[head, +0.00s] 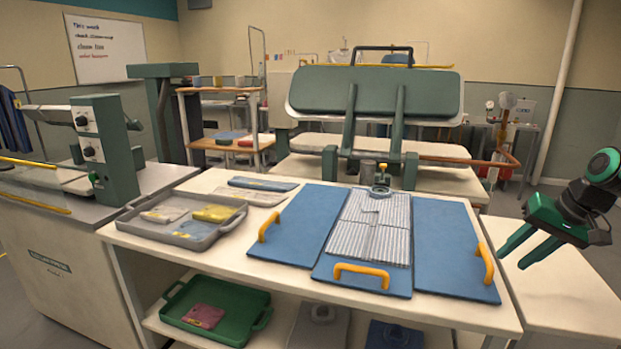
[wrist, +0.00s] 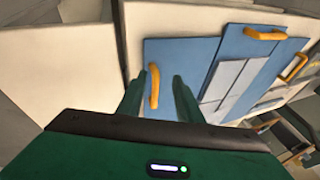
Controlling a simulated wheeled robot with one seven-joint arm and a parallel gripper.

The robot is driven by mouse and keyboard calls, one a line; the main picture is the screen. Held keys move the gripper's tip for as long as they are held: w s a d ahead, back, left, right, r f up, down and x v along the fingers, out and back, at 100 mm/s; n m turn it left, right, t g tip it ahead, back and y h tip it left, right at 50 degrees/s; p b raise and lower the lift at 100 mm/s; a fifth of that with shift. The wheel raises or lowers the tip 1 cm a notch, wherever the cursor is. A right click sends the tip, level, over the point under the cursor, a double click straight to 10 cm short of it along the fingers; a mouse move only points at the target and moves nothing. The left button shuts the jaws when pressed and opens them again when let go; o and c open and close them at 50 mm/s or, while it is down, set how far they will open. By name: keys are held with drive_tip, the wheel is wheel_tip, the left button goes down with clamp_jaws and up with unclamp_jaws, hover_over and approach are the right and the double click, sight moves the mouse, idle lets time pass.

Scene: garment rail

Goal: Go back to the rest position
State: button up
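My gripper (head: 528,245) is at the right in the head view, above the right side table. Its two green fingers stand apart with nothing between them. In the wrist view my gripper (wrist: 160,95) points toward the blue folding board (wrist: 185,65), and the yellow handle on its right panel shows between the fingers. The blue folding board (head: 300,218) lies flat on the white table with a striped grey garment (head: 372,228) on its middle panel. No finger touches the board as far as I can tell.
A grey tray (head: 187,235) with folded cloths sits on the left of the white table (head: 215,268). A green bin (head: 215,338) is on the shelf below. A large press (head: 375,92) stands behind. The right side table (head: 570,295) is bare.

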drive_tip(key=s+a+f+g, duration=0.1)
drive_tip(key=s+a, duration=0.2)
drive_tip(key=s, duration=0.4)
drive_tip(key=s+a+f+g+h, duration=0.1)
drive_tip(key=s+a+g, duration=0.1)
drive_tip(key=s, duration=0.6)
drive_tip(key=s+a+f+g, duration=0.1)
drive_tip(key=s+a+f, duration=0.1)
drive_tip(key=s+a, duration=0.3)
drive_tip(key=s, duration=0.2)
drive_tip(key=shift+s+m+g+h, duration=0.3)
drive_tip(key=shift+h, duration=0.1)
drive_tip(key=shift+f, duration=0.1)
drive_tip(key=shift+w+f, duration=0.25)
drive_tip(key=shift+w, duration=0.4)
drive_tip(key=shift+a, duration=0.15)
